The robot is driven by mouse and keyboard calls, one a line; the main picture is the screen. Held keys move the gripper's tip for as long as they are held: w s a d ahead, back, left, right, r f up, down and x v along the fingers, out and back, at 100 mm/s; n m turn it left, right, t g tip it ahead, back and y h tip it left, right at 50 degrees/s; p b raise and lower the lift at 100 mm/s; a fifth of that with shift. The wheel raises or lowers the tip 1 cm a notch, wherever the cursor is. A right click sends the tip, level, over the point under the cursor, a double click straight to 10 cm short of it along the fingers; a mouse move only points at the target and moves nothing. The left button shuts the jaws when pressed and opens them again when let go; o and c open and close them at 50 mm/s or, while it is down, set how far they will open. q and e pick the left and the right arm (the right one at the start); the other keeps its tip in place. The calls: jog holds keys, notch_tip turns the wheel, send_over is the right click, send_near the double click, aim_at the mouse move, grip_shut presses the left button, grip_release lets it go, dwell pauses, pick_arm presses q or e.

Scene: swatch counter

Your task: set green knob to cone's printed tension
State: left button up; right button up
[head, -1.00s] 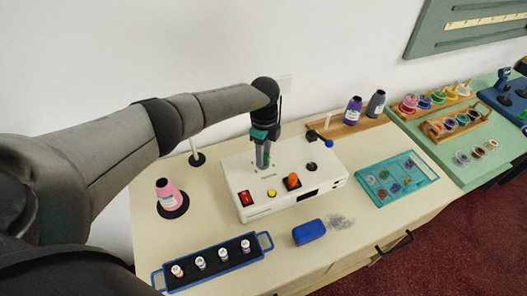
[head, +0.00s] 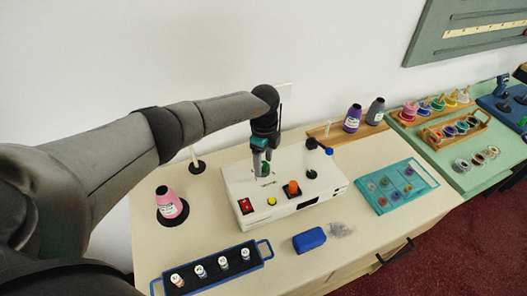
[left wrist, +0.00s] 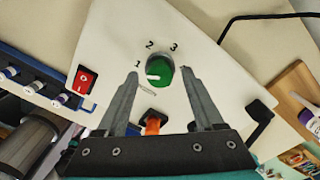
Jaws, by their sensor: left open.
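The green knob (left wrist: 160,72) sits on the sloped face of a white box (head: 300,207). The numbers 1, 2 and 3 are printed around it, and its white pointer mark lies on the side near the 1. My left gripper (head: 262,172) is over the box, pointing down, with its open fingers on either side of the knob. I cannot tell whether they touch it. In the head view the gripper largely hides the knob. A pink cone (head: 169,203) with a label stands on a black disc at the left; its print is too small to read.
The box also has a red switch (head: 246,206), a yellow button (head: 271,201) and an orange knob (head: 292,187). A blue tray (head: 213,267) of small spools and a blue block (head: 309,239) lie in front. Purple (head: 352,118) and grey (head: 375,111) cones stand behind.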

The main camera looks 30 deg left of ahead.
aim_at(264, 164)
pick_arm(q)
notch_tip(264, 164, up, 15)
jog(key=shift+w, duration=0.15)
dwell(0.7)
